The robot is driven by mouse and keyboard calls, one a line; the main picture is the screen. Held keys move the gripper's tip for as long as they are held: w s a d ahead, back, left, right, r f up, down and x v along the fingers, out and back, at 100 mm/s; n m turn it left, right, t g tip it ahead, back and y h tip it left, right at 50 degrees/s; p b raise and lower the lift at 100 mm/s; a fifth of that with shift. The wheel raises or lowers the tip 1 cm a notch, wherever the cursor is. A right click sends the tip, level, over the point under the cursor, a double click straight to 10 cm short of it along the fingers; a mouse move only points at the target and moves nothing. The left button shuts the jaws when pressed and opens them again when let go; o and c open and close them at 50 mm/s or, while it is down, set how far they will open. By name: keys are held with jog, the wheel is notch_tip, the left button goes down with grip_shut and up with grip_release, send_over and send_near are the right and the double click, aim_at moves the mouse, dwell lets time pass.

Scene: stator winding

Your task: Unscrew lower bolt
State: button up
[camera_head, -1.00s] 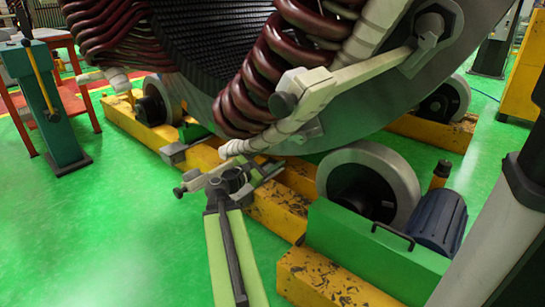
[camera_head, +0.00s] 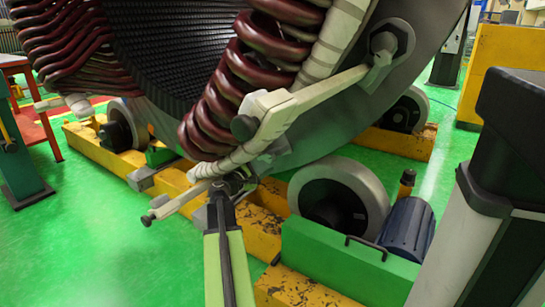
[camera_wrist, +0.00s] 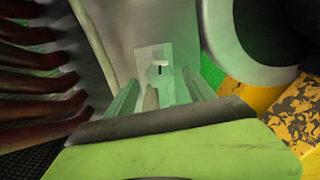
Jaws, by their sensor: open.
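A pale block with a hexagonal, bolt-like shape and a small dark mark (camera_wrist: 158,72) stands against a grey surface in the wrist view. My gripper (camera_wrist: 150,98) is open in front of it, with one finger on each side of the view's middle. I cannot tell whether the fingers touch it. In the head view my gripper (camera_head: 228,186) is at the lower end of the pale clamp arm (camera_head: 310,95), under the stator's edge, where my own arm partly hides the bolt area. A pale bar (camera_head: 180,203) sticks out to the left there.
Dark red coils (camera_head: 225,95) hang close above my gripper. A grey roller wheel (camera_head: 335,195), a green box (camera_head: 330,258) and a blue motor (camera_head: 408,228) stand close on the right, beside the yellow base beam (camera_head: 255,225). The green floor at left front is clear.

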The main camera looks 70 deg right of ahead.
aim_at(273, 155)
jog(key=x, duration=0.6)
jog(key=shift+s+d, duration=0.1)
jog(key=shift+d, duration=0.3)
